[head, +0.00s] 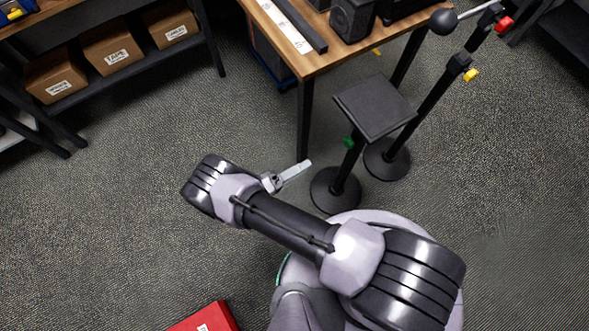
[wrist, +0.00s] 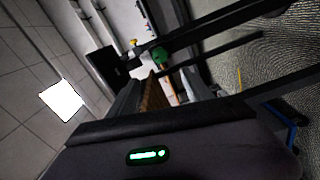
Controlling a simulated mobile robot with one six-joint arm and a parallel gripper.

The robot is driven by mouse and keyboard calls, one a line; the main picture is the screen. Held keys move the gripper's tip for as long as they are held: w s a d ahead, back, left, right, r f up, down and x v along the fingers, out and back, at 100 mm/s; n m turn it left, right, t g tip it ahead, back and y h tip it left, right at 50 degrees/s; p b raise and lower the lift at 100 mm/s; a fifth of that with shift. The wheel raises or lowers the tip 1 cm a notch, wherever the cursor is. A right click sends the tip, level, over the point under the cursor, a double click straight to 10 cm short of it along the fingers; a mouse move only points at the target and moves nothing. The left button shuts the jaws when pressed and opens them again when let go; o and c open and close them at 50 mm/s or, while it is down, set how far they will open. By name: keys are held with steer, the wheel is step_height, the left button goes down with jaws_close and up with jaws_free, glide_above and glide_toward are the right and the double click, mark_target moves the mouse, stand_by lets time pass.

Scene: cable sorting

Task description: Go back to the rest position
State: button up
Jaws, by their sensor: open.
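My gripper (head: 298,169) shows in the head view at the end of my folded arm, over the carpet left of the dark stands. It is small and seen side-on there; nothing shows between its jaws, so it appears empty and open. No cable can be told apart in either view.
A wooden table (head: 309,61) with a black speaker (head: 352,20) stands at the top. Two round-based black stands, one with a square top (head: 374,106), stand below it. Boxes (head: 110,46) fill a left shelf. A red box (head: 208,319) sits at the bottom. Carpet at left is clear.

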steer(key=shift+v, duration=1.15)
steer(key=w+d+r+m+g+y, duration=0.25)
steer(key=r+g, duration=0.35)
steer(key=r, duration=0.7)
steer(key=w+d+r+m+g+y, duration=0.2)
steer(key=d+r+m+g+y, duration=0.3)
steer(key=r, duration=0.9)
steer(key=s+d+r+m+t+y, duration=0.1)
steer(key=s+d+r+t+y, duration=0.1)
steer(key=r, duration=0.7)
steer(key=s+d+r+m+t+y, duration=0.1)
steer(key=s+d+r+t+y, duration=0.2)
steer(key=s+r+y, duration=0.4)
steer(key=shift+s+d+r+t, duration=0.3)
steer(key=shift+s+r+t, duration=0.3)
steer(key=shift+s+r, duration=0.45)
